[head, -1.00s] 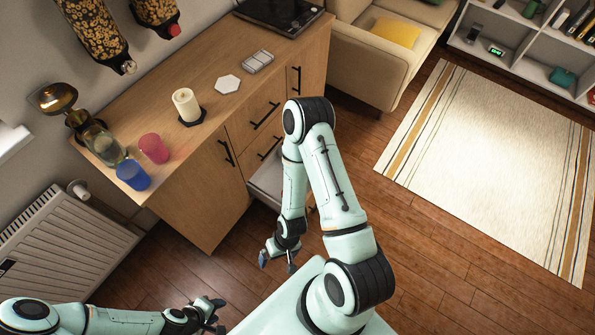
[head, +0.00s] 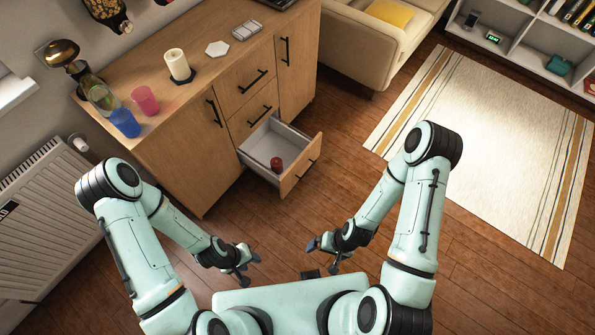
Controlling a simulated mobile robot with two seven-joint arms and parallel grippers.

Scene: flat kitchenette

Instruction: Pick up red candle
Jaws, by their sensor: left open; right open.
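The red candle (head: 276,163) is a small dark red cylinder inside the open lower drawer (head: 262,150) of the wooden cabinet, near the drawer's front. My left gripper (head: 247,264) is open and empty, in front of and below the drawer. My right gripper (head: 322,255) is open and empty, to the right of the left one and also short of the drawer. Neither gripper touches the candle or the drawer. The candle's lower part is partly hidden by the drawer front.
On the cabinet top (head: 200,88) stand a white candle (head: 177,65) on a dark base, a pink cup (head: 145,100), a blue cup (head: 125,123) and a glass bottle (head: 102,97). A radiator (head: 50,225) is at left. Wooden floor (head: 345,130) is clear right of the drawer.

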